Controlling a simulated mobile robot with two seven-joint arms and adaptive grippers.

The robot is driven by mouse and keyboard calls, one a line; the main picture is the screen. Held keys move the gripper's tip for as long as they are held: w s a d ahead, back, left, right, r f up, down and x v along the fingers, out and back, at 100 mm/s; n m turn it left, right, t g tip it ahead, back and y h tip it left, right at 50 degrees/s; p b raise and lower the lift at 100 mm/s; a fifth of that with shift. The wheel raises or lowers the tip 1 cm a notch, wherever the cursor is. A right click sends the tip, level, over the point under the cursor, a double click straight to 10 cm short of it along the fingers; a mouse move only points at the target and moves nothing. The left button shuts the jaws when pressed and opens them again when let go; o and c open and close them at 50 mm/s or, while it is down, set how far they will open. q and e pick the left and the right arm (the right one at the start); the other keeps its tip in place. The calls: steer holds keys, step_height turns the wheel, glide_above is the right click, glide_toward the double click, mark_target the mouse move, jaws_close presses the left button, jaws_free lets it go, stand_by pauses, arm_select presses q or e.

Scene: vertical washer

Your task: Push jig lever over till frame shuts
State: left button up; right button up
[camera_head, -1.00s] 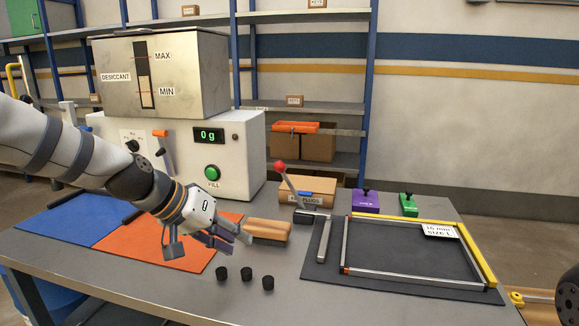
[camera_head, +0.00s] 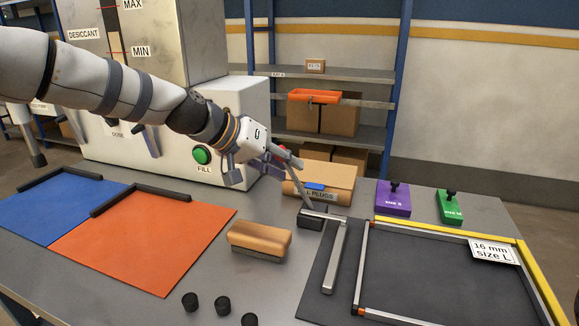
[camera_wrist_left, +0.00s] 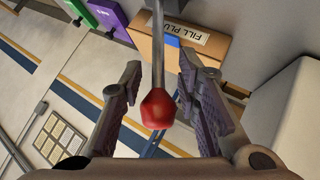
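The jig lever is a thin grey rod (camera_head: 305,194) with a red knob (camera_wrist_left: 158,108), rising from a dark block beside the frame. My left gripper (camera_head: 292,158) is at the lever's top. In the left wrist view its fingers (camera_wrist_left: 160,63) are open, one on each side of the rod and knob, with visible gaps. In the head view the gripper hides most of the knob. A loose silver bar (camera_head: 336,258), joined near the lever's block, stands apart from the silver frame (camera_head: 363,262) on the black mat (camera_head: 318,285). My right gripper is out of view.
A wooden-topped brush (camera_head: 260,238) and several black plugs (camera_head: 222,304) lie left of the jig. A fill plugs box (camera_head: 325,178) stands behind the lever. Purple (camera_head: 393,200) and green (camera_head: 450,207) blocks stand behind the frame. The white filling machine (camera_head: 235,110) is close behind my left arm.

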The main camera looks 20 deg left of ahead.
arm_select(q)
steer(key=shift+w+d+f, duration=0.15)
steer(key=shift+w+d, duration=0.15)
steer(key=shift+w, duration=0.05)
jaws_close()
steer(key=shift+w, duration=0.15)
